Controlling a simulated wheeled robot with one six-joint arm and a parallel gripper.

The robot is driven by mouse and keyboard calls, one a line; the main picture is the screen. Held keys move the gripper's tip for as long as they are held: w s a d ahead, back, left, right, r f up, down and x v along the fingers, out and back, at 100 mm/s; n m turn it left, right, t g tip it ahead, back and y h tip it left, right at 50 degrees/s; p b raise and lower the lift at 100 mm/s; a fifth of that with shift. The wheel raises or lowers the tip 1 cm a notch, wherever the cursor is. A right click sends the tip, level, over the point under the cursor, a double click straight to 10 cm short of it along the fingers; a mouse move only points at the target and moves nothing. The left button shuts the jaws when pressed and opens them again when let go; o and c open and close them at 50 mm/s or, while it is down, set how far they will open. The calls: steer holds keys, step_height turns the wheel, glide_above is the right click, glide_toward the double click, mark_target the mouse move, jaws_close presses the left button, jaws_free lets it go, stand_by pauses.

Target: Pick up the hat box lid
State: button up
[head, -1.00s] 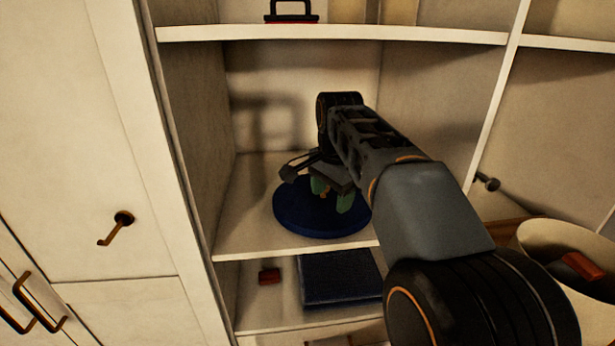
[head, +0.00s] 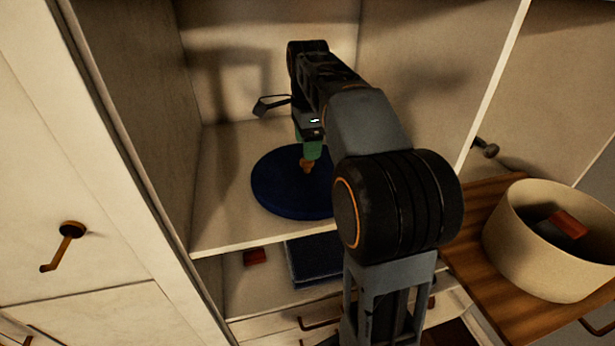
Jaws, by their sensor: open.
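The hat box lid (head: 275,188) is a dark blue round disc lying flat on the cabinet shelf. A small brown-orange knob (head: 307,166) shows at its middle. My gripper (head: 309,154) has green fingers that point down over the lid, right at the knob. It is open, but the fingers are seen nearly edge-on, so I cannot tell whether they stand around the knob or just above it. My arm hides the right part of the lid.
The shelf (head: 222,205) has upright walls on both sides. A cream round box (head: 530,245) with a red block (head: 568,223) in it stands on a wooden surface (head: 478,268) at right. A dark blue flat item (head: 308,262) and a red block (head: 255,257) lie below.

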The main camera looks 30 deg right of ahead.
mark_target(307, 170)
steer(key=shift+w+f, duration=0.15)
steer(key=shift+f, duration=2.6)
steer(key=c, duration=1.1)
